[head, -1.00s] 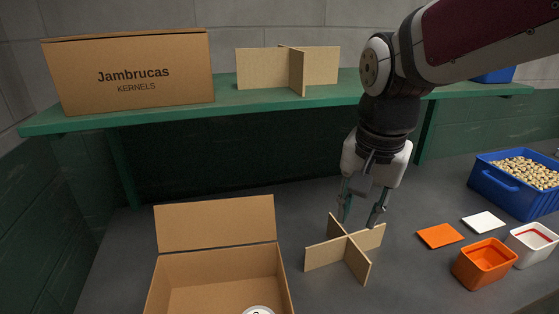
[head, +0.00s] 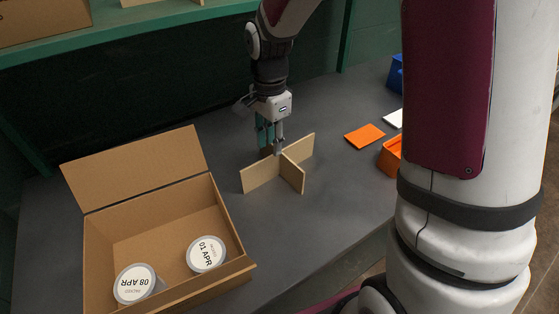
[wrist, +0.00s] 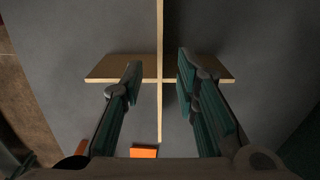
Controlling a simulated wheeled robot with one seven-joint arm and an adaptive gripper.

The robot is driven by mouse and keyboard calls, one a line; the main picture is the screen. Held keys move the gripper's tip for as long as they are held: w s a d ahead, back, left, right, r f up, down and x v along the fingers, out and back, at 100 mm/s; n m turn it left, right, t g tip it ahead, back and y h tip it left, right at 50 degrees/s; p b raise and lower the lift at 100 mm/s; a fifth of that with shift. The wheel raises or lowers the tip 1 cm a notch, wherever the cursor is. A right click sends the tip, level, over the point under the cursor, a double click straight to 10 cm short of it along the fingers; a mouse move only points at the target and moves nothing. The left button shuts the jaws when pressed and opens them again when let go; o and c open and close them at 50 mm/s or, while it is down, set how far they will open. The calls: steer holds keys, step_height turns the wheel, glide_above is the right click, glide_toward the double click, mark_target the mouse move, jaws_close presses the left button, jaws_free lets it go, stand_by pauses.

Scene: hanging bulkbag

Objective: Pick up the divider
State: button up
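The divider (head: 293,172) is two thin wooden panels crossed at right angles, standing on the grey table right of the open cardboard box. My gripper (head: 272,150) points down at it from behind, with its fingers at the height of the panels' top edges. In the wrist view, the divider (wrist: 104,67) lies below, and my open gripper (wrist: 159,64) has one finger on each side of one panel, near the crossing. Gaps show between that panel and both fingers.
The open cardboard box (head: 205,187) holds two tubs with white dated lids (head: 206,254). An orange lid (head: 365,136) and an orange container (head: 391,155) lie to the right. A green shelf (head: 105,37) runs behind. Bare table surrounds the divider.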

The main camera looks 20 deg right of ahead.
glide_above(272, 178)
steer(key=f, duration=0.7)
steer(key=shift+w+d+f, duration=0.1)
steer(key=shift+w+f, duration=0.1)
jaws_close()
